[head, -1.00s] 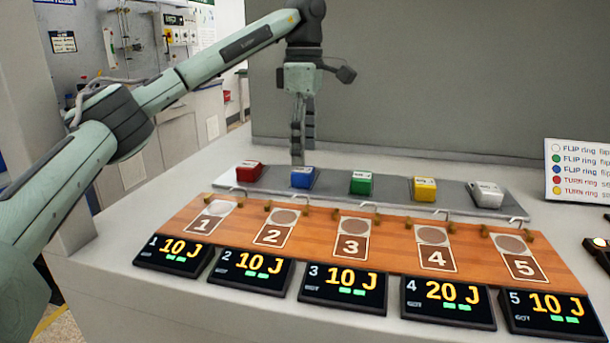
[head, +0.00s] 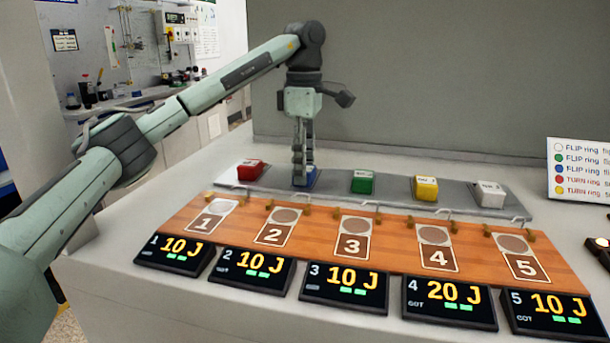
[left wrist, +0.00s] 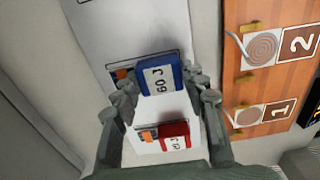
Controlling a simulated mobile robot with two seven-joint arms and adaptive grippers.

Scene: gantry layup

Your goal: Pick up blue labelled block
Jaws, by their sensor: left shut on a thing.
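The blue labelled block (head: 312,178) sits on the grey strip (head: 395,189), second from the left, mostly hidden behind my left gripper (head: 303,172) in the head view. In the left wrist view the blue block (left wrist: 158,66) shows a white label with dark characters and a "J". My left gripper (left wrist: 162,82) points down with its fingers on both sides of the blue block, shut on it. The block looks to be still at strip level. My right gripper is in neither view.
A red block (head: 250,170) is left of the blue one; green (head: 362,182), yellow (head: 426,189) and white (head: 490,194) blocks are to the right. A wooden board (head: 390,252) with numbered places and hooks lies in front, with displays (head: 341,293) before it.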

